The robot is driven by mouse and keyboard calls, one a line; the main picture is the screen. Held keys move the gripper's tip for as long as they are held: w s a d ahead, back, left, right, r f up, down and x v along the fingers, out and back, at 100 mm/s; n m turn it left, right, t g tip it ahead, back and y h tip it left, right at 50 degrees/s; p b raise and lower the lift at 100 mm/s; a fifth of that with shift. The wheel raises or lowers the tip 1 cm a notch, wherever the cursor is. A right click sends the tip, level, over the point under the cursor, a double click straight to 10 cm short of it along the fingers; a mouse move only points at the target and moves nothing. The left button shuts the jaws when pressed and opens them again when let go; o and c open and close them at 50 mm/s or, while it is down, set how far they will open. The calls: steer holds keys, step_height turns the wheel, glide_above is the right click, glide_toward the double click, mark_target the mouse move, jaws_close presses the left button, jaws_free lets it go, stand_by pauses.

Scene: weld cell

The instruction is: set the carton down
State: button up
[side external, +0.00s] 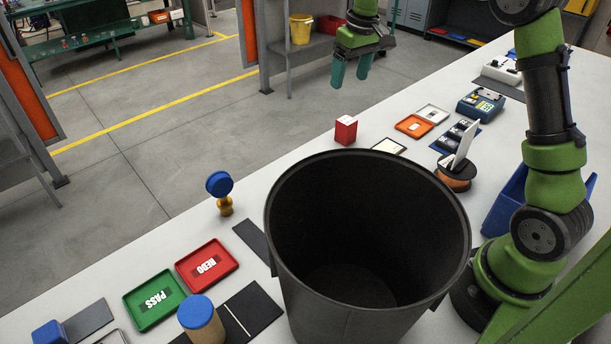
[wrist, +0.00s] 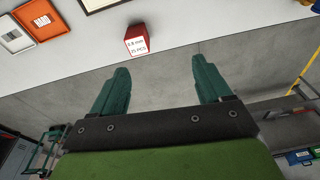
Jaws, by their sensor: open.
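The carton is a small red box with a white top (side external: 346,129), standing upright near the far edge of the white table. In the wrist view the carton (wrist: 138,39) shows a white label with dark print, ahead of the fingers and left of centre. My gripper (side external: 365,72) is open and empty, up and to the right of the carton in the side view. In the wrist view its teal fingers (wrist: 159,80) are spread, with bare floor between and beyond them. The carton is apart from both fingers.
A large black bin (side external: 367,240) stands on the table in front. Nearby are an orange tray (side external: 414,126), a dark-framed plate (side external: 389,146) and a copper spool (side external: 456,172). Red (side external: 207,264) and green (side external: 154,300) trays lie at the left. The table ends just beyond the carton.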

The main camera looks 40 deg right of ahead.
steer(key=s+a+r+m+t, duration=0.1)
steer(key=s+a+r+t, duration=0.15)
steer(key=s+a, duration=0.3)
steer(key=s+a+r+m+t, duration=0.1)
steer(key=s+a+r, duration=0.3)
steer(key=s, duration=0.3)
steer(key=s+a+f+t+y, duration=0.1)
steer(key=s+a, duration=0.1)
steer(key=s, duration=0.4)
steer(key=s+a+f+m+t, duration=0.1)
steer(key=s+a+f, duration=0.1)
steer(key=s, duration=0.4)
steer(key=shift+a+y, duration=0.3)
steer(key=shift+y, duration=0.1)
